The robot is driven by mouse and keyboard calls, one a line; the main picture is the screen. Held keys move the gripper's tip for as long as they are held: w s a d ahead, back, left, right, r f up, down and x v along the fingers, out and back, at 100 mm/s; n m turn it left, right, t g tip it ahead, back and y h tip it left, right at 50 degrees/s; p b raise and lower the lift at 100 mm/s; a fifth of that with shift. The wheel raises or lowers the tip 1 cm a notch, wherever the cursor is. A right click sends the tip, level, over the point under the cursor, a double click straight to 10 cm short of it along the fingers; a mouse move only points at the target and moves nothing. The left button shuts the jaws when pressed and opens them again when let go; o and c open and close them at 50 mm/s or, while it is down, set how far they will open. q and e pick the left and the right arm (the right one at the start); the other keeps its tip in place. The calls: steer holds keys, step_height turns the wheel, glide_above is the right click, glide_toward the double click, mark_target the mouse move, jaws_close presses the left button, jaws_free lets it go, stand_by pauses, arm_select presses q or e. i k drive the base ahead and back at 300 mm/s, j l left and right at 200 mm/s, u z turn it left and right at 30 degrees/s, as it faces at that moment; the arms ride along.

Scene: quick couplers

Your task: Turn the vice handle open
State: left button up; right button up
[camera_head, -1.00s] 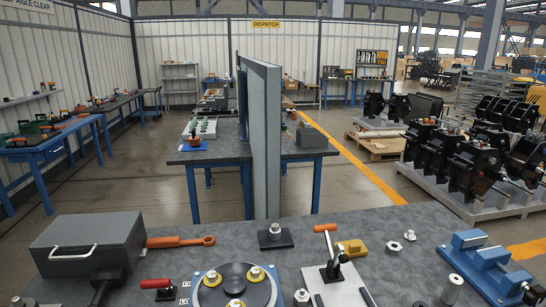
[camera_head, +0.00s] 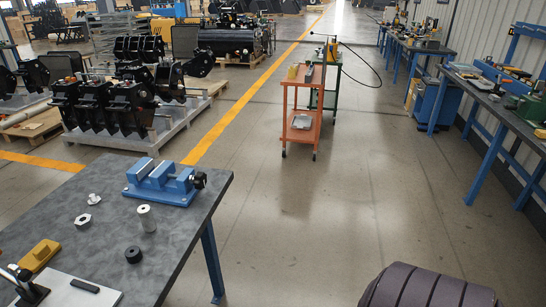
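The blue vice (camera_head: 152,187) sits at the far right corner of the grey workbench (camera_head: 190,235). Its jaws stand apart with a gap between them, and I see nothing clamped there. The black vice handle (camera_head: 199,180) is at the right end of the vice, near the bench edge; it is small here and its exact angle is hard to tell. Neither of my grippers is in view.
A steel cylinder (camera_head: 146,218), a black ring (camera_head: 133,255), a hex nut (camera_head: 83,221) and a yellow block (camera_head: 40,255) are on the bench. An orange cart (camera_head: 302,115) stands beyond. The floor (camera_head: 300,210) right of the bench is open.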

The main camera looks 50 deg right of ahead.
mark_target(200, 180)
steer(key=z, duration=1.05)
